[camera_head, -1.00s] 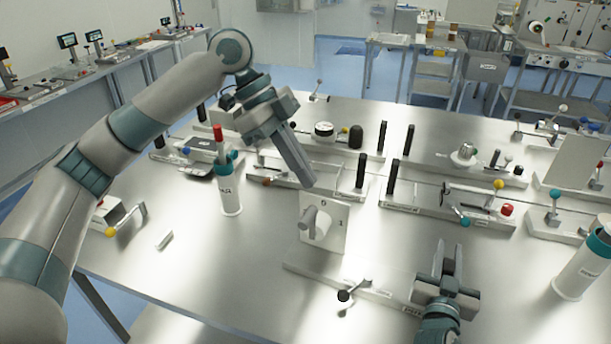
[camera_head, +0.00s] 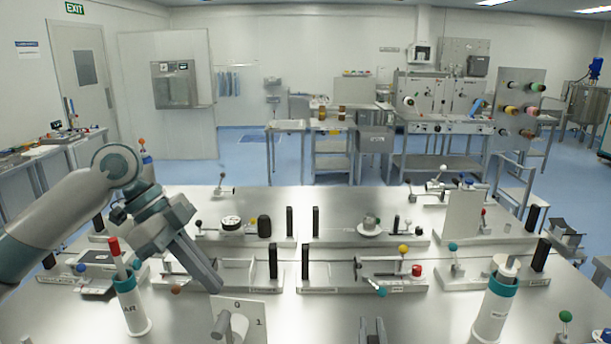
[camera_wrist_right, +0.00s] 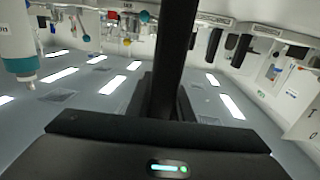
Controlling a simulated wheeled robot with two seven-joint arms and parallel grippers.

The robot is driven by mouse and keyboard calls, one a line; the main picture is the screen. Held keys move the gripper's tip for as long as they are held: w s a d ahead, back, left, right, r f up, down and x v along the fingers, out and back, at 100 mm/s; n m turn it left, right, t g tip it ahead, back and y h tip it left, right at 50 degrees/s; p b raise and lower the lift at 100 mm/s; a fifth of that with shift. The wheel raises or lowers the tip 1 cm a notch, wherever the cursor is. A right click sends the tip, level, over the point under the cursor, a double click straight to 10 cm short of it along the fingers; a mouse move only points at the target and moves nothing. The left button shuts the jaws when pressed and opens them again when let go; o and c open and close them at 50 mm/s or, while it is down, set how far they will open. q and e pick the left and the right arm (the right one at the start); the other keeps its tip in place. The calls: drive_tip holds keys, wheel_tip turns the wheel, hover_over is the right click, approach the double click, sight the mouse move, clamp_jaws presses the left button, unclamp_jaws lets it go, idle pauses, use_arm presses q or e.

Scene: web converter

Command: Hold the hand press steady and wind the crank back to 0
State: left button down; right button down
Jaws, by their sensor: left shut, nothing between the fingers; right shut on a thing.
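The white panel (camera_head: 257,312) marked 0 and 1 stands at the bottom of the head view, with a grey crank (camera_head: 222,325) on its face. The panel's lower part and base are cut off. My left gripper (camera_head: 217,288) is shut and empty, pointing down just above the panel's top left; it appears apart from the crank. My right gripper (camera_head: 372,331) is at the bottom edge, right of the panel. It is shut on a dark post (camera_wrist_right: 175,55), which rises between its fingers in the right wrist view. Where that post joins the press is hidden.
Several fixtures with black posts fill the table behind the panel, including one (camera_head: 347,287) behind my right gripper. A white and teal cylinder (camera_head: 130,310) stands left of my left gripper, and another (camera_head: 492,312) stands far right. Bare table lies between panel and right gripper.

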drive_tip(key=shift+f, duration=0.3)
drive_tip(key=c, duration=1.7)
unclamp_jaws()
drive_tip(key=shift+c, duration=0.2)
drive_tip(key=shift+o, duration=1.3)
drive_tip(key=shift+w+r, duration=0.1)
drive_tip(key=shift+r, duration=0.05)
drive_tip(key=shift+r, duration=0.1)
drive_tip(key=s, duration=0.7)
drive_tip(key=shift+s+a, duration=0.25)
drive_tip(key=shift+a, duration=0.1)
drive_tip(key=shift+s, duration=0.15)
